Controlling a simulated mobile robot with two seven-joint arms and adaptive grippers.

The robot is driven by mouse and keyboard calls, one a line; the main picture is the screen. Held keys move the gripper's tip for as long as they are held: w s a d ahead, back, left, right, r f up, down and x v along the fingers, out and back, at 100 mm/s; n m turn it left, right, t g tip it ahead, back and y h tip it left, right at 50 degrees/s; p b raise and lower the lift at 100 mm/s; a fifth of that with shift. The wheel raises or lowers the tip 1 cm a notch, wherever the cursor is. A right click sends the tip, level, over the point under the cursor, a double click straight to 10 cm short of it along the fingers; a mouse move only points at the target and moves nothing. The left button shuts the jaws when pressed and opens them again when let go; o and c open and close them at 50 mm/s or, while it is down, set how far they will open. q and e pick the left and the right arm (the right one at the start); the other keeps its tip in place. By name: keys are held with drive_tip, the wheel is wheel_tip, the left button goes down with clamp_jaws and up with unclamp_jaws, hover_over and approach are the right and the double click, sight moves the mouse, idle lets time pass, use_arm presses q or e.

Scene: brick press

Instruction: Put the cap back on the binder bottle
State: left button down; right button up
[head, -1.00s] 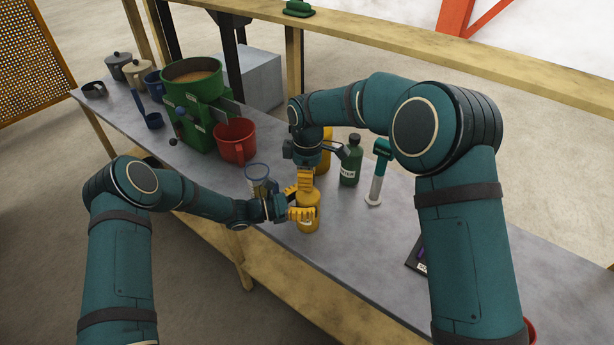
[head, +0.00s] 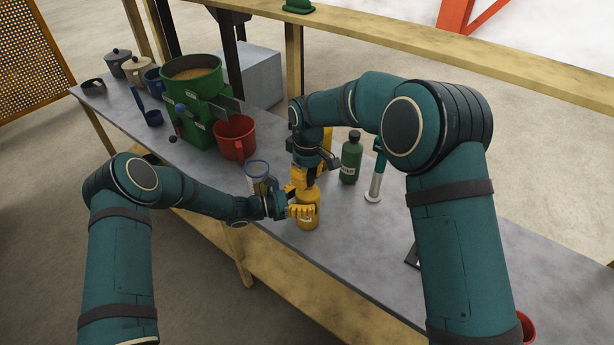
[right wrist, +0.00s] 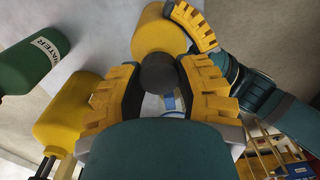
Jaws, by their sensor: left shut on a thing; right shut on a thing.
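The yellow binder bottle (head: 309,220) stands upright near the front edge of the bench. My left gripper (head: 301,211) is shut around its body from the left. My right gripper (head: 305,180) is right above the bottle, pointing down. In the right wrist view its yellow fingers (right wrist: 160,88) are shut on a round dark cap (right wrist: 160,73). The cap lines up with the top of the bottle (right wrist: 158,32), whose neck is hidden. I cannot tell whether the cap is seated or just above it.
Behind my right gripper stands another yellow bottle (right wrist: 65,112), beside a green water bottle (head: 351,160). A white tube with a teal top (head: 375,185) is to the right. A clear beaker (head: 257,170), red mug (head: 234,136) and green machine (head: 197,105) are to the left.

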drive_tip(key=m, duration=1.2)
drive_tip(key=shift+w, duration=0.1)
drive_tip(key=m, duration=0.6)
drive_tip(key=shift+d, duration=0.1)
drive_tip(key=m, duration=1.2)
drive_tip(key=shift+f, duration=0.1)
drive_tip(key=m, duration=0.4)
drive_tip(key=shift+s, duration=0.2)
drive_tip(key=m, duration=1.1)
drive_tip(key=shift+m, duration=0.4)
